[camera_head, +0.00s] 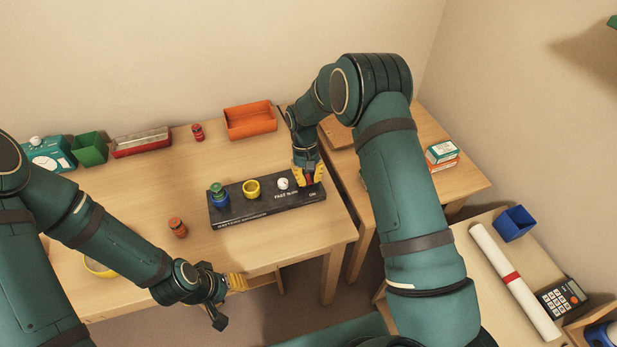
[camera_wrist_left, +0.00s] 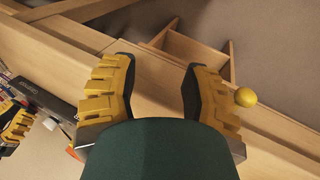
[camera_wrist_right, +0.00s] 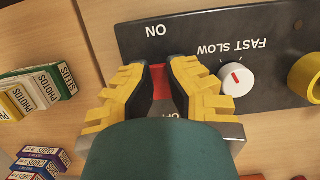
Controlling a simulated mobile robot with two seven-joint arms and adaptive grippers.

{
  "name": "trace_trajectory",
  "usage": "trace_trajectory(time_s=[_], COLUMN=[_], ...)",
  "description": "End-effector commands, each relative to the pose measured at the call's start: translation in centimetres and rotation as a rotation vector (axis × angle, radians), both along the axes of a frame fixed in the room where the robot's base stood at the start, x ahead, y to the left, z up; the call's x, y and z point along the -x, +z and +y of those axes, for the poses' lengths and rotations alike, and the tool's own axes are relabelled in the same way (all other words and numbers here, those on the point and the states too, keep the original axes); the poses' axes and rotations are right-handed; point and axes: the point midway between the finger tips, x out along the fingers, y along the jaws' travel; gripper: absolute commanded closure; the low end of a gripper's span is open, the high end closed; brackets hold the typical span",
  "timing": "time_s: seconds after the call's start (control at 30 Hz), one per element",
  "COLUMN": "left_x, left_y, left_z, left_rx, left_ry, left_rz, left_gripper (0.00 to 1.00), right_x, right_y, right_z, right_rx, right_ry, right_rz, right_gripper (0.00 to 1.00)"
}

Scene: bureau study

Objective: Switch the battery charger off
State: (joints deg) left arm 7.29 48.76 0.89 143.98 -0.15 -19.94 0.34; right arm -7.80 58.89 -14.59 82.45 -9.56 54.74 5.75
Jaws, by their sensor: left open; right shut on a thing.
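The battery charger (camera_head: 262,208) is a long black box on the desk, with a white FAST/SLOW knob (camera_wrist_right: 236,80) and cups along its top. A red switch (camera_wrist_right: 158,77) lies at its right end, between an ON label and a partly hidden OFF label in the right wrist view. My right gripper (camera_head: 309,178) is over that end, pointing down, its yellow fingers shut on the red switch; the fingers hide part of it. My left gripper (camera_head: 237,282) is open and empty at the desk's front edge, well apart from the charger.
The yellow cup (camera_head: 251,188) and blue-green stack (camera_head: 218,196) stand on the charger. An orange tray (camera_head: 250,119) is behind. The desk left of the charger is mostly clear.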

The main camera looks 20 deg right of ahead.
Motion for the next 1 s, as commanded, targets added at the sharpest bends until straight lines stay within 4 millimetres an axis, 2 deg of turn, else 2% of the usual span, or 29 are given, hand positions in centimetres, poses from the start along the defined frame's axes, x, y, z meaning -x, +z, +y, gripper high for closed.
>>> trace_trajectory(time_s=[0.07,0.1,0.17,0.2,0.5,0.63,0.77,1.0], left_x=[0.0,0.0,0.0,0.0,0.0,0.0,0.0,0.0], left_y=[-0.1,-0.1,-0.1,-0.1,0.0,0.0,0.0,0.0], left_z=[0.0,0.0,0.0,0.0,0.0,0.0,0.0,0.0], left_rx=[0.0,0.0,0.0,0.0,0.0,0.0,0.0,0.0], left_ry=[0.0,0.0,0.0,0.0,0.0,0.0,0.0,0.0], left_rz=[0.0,0.0,0.0,0.0,0.0,0.0,0.0,0.0], left_gripper=[0.53,0.53,0.53,0.53,0.53,0.53,0.53,0.53], right_x=[0.5,0.5,0.5,0.5,0.2,-0.1,-0.6,-1.8], right_y=[-0.6,-0.6,-0.6,-0.5,-0.2,0.5,2.4,7.2], right_z=[0.0,0.0,0.0,0.0,0.0,0.0,0.0,0.1], right_rx=[0.001,0.001,0.001,0.0,0.0,0.0,0.0,0.0], right_ry=[0.0,0.0,0.0,0.0,0.0,0.0,0.0,0.0], right_rz=[0.015,0.015,0.015,0.013,0.005,0.002,0.0,0.002], right_gripper=[1.0,0.82,0.61,0.47,0.45,0.45,0.45,0.45])
